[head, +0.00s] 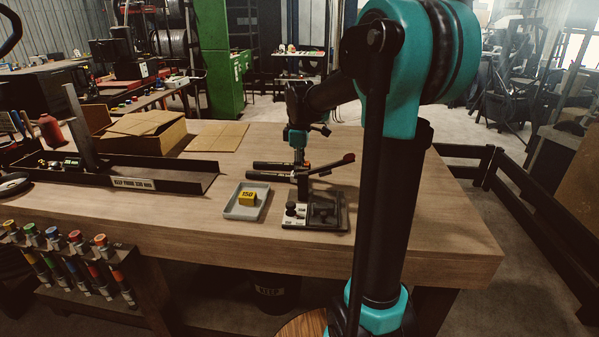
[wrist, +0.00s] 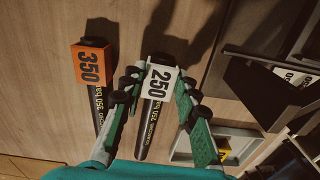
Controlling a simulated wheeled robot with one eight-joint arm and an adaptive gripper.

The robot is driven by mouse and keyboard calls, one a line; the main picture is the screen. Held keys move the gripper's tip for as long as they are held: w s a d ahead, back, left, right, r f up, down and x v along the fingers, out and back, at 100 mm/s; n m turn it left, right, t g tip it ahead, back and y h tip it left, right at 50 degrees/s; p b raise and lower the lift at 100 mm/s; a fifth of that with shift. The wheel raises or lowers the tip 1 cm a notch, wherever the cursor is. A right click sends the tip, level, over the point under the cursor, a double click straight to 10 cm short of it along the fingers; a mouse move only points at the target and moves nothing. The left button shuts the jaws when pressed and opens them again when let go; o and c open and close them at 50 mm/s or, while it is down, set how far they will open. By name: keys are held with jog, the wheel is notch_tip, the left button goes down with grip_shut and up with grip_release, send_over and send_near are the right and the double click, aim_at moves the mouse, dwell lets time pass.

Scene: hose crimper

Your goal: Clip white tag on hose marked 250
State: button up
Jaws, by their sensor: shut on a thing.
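The white tag (wrist: 160,82) marked 250 sits between the fingers of my gripper (wrist: 160,88) in the wrist view. The fingers are shut on it from both sides. A black hose (wrist: 147,128) with pale print runs below the tag, in line with it. The tag covers part of that hose, and I cannot tell whether it is fully seated. To the left, an orange tag (wrist: 91,66) marked 350 is on a second black hose (wrist: 106,112). In the head view my gripper (head: 299,158) is low over the hoses (head: 268,176) on the bench.
A grey tray (head: 237,211) holds a yellow tag (head: 248,198) marked 150. A cardboard box (head: 150,140) and a long black channel (head: 195,180) are to the left. The bench's front right is clear.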

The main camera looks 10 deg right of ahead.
jog(key=o, duration=0.9)
jog(key=shift+r, duration=0.1)
jog(key=shift+r, duration=3.95)
